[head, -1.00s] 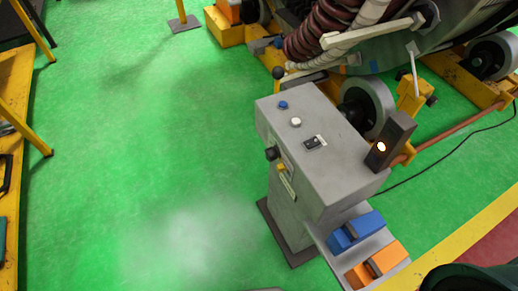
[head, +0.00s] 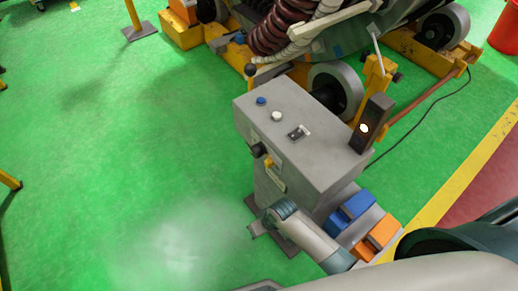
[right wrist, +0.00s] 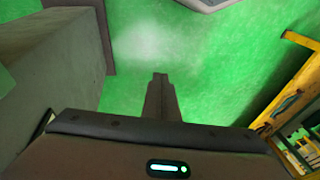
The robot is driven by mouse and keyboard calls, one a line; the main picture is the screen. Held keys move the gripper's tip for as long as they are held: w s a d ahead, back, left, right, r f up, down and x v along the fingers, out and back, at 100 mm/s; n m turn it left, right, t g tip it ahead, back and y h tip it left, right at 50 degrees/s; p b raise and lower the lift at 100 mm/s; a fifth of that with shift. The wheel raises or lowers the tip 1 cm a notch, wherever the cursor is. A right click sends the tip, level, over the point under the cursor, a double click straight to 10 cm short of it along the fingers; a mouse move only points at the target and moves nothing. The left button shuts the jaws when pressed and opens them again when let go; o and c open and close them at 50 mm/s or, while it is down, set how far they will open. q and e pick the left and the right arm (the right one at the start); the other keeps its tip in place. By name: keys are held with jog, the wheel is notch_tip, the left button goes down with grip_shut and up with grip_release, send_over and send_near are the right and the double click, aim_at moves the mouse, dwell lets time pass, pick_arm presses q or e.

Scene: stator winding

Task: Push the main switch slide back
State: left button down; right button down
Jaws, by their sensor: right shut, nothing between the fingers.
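The grey control cabinet (head: 310,165) stands in the middle of the head view. Its sloping top carries a small black switch on a plate (head: 299,132), which I take for the main switch slide; its exact position is too small to read. The cabinet front has a black knob (head: 258,150) and a yellow part (head: 269,162). My right arm comes in from the lower right, and its gripper (head: 256,228) is low in front of the cabinet, below the front controls. In the right wrist view its fingers (right wrist: 160,78) are together and empty, with the cabinet side (right wrist: 55,85) at left. My left gripper is out of view.
A blue block (head: 351,210) and an orange block (head: 377,236) sit on a shelf at the cabinet's right. A dark box with a lit lamp (head: 371,125) stands at its right rear corner. Rollers and yellow machine frame lie behind. Green floor (head: 120,170) is clear at left.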

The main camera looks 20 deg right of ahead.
jog(key=w+a+r+n+g, duration=0.1)
jog(key=w+a+r+g, duration=0.1)
jog(key=w+a+r, duration=0.5)
notch_tip(320, 180, up, 26)
jog(key=g+h, duration=0.4)
jog(key=h, duration=0.1)
send_over(260, 150)
jog(key=w+a, duration=0.2)
jog(key=shift+d+p, duration=0.2)
jog(key=shift+p, duration=0.1)
jog(key=p+x, duration=0.3)
jog(key=x, duration=0.6)
jog(key=shift+a, duration=0.15)
jog(key=shift+s+f, duration=0.1)
jog(key=shift+f, duration=0.35)
